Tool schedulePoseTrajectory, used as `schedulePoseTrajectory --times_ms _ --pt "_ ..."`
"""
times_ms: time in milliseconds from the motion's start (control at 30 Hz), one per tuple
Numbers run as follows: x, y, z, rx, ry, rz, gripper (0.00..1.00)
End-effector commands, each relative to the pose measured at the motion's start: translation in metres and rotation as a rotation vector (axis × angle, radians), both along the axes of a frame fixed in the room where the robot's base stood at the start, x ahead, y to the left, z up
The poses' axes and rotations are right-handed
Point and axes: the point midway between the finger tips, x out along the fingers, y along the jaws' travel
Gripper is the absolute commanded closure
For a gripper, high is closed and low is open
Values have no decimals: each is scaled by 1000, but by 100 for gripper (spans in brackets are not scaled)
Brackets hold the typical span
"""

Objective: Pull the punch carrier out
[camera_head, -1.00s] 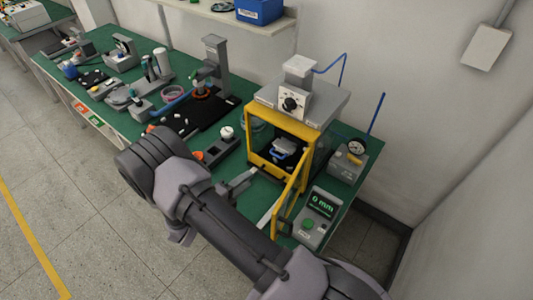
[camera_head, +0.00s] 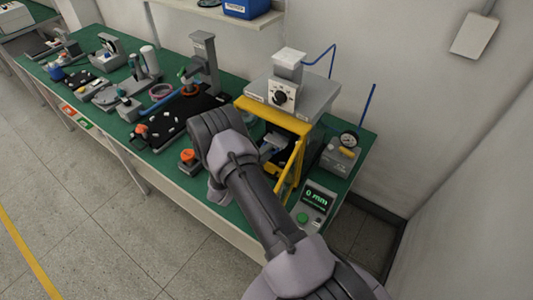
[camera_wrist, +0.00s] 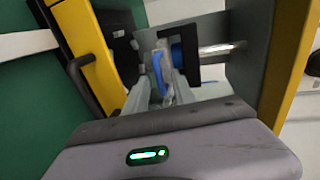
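The press (camera_head: 315,97) has a yellow front frame and a grey top with a dial. Its yellow-edged door (camera_head: 291,172) stands open. The punch carrier (camera_head: 270,143) shows partly inside, grey with blue, with my arm covering much of it. In the wrist view its upright blue handle (camera_wrist: 158,76) stands inside the press opening. My gripper (camera_wrist: 160,72) reaches into the opening, with its two grey fingers on either side of the blue handle. The fingers look apart, with a narrow gap around the handle; contact is not clear. The fingertips are hidden in the head view.
A yellow post (camera_wrist: 292,70) is close on the right of the wrist view. A black handle (camera_wrist: 84,85) on yellow is close on the left. A control box reading 0 mm (camera_head: 314,206) and a gauge box (camera_head: 340,155) stand right of the press.

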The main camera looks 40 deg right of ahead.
Motion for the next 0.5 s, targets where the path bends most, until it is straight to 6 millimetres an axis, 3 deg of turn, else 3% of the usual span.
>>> schedulePoseTrajectory --times_ms 100,267,500 --pt "0 0 0 0 0 0 69" --pt "0 0 0 0 0 0 100" --pt "0 0 0 0 0 -1 100"
